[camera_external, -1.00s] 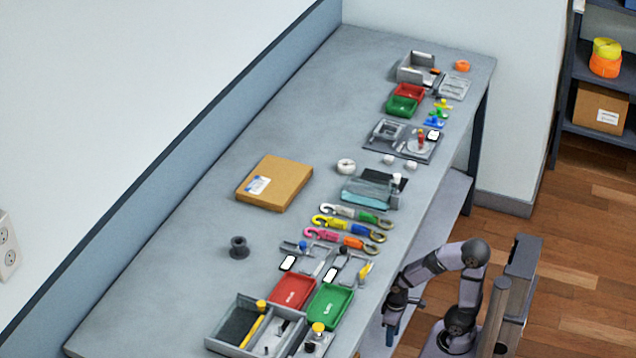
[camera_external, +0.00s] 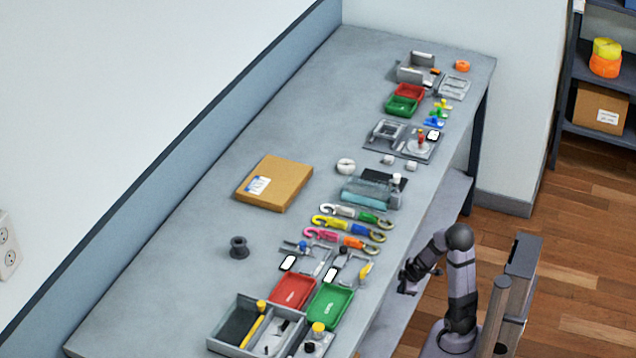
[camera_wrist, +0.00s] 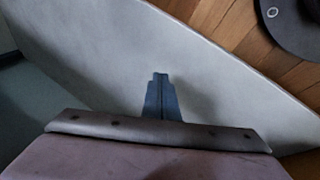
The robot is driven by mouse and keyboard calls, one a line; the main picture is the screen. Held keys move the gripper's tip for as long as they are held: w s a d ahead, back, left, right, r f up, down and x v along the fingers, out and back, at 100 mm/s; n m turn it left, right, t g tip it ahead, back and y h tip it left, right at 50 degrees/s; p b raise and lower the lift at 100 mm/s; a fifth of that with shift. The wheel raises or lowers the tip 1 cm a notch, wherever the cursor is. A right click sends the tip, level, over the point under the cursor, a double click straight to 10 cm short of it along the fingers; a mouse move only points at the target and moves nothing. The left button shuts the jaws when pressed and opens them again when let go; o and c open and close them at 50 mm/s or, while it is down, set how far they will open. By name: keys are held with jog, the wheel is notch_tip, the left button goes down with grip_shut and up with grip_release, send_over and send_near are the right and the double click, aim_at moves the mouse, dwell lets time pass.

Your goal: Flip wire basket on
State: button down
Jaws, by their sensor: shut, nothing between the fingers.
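I cannot make out a wire basket for certain in either view. A grey frame-like fixture (camera_external: 387,131) sits on a dark plate towards the far right end of the bench, beside a round grey piece with a red knob (camera_external: 421,146). My gripper (camera_external: 404,284) is beside the near long edge of the bench, well short of that fixture. In the wrist view, my dark blue fingers (camera_wrist: 161,80) are together and empty, over a plain light grey surface.
The bench (camera_external: 185,235) carries coloured strap hooks (camera_external: 350,229), red (camera_external: 293,290) and green trays (camera_external: 331,304), a divided grey box (camera_external: 237,325), a cardboard box (camera_external: 274,183) and a black spool (camera_external: 239,247). Its back left stretch is clear.

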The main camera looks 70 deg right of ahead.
jog(key=s+d+r+n+h+p, duration=0.1)
jog(key=s+d+r+p, duration=0.3)
jog(key=d, duration=0.3)
jog(key=s+d+r+h+p, duration=0.1)
jog(key=s+d+r+p, duration=0.3)
jog(key=d, duration=0.3)
jog(key=s+a+r+m+g+y+p, duration=0.2)
jog(key=s+r+p, duration=0.2)
jog(key=r+p, duration=0.85)
jog(key=s+a+r+m+g+y+p, duration=0.2)
jog(key=s+a+r+m+p, duration=0.15)
jog(key=r+p, duration=0.85)
jog(key=w+a+r+y+p, duration=0.2)
jog(key=w+r+p, duration=0.1)
jog(key=r+p, duration=0.7)
jog(key=w+a+r+y+p, duration=0.1)
jog(key=w+a+r+p, duration=0.25)
jog(key=r+p, duration=0.7)
jog(key=w+a+r, duration=0.3)
jog(key=a+r, duration=0.1)
jog(key=r, duration=0.3)
jog(key=w+a+r+h+b, duration=0.1)
jog(key=w+a+r, duration=0.3)
jog(key=r, duration=0.4)
jog(key=w+a+r, duration=0.4)
jog(key=a+r, duration=0.1)
jog(key=r, duration=0.2)
jog(key=shift+a+r+n, duration=0.15)
jog(key=shift+a+n, duration=0.25)
jog(key=shift+n, duration=0.05)
